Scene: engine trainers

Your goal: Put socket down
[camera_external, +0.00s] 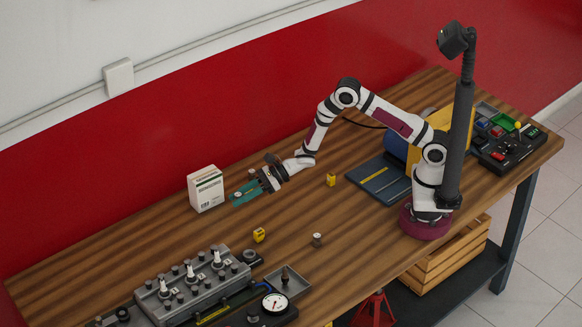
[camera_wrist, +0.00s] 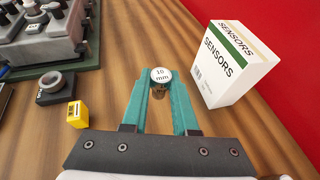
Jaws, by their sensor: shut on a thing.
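My gripper (camera_external: 245,192) reaches left over the wooden table (camera_external: 285,215), near the white sensors box. In the wrist view its teal fingers (camera_wrist: 160,86) are shut on a small metal socket (camera_wrist: 161,76) with a white top marked "10 mm". The socket is between the fingertips. Whether it touches the table cannot be told. In the external view the socket is too small to make out clearly at the fingertips.
The white sensors box (camera_external: 206,188) stands close to the fingertips, on their right in the wrist view (camera_wrist: 232,66). A yellow block (camera_external: 259,235) and a small cylinder (camera_external: 317,240) stand on the table. A grey engine block (camera_external: 195,287) is at the front left.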

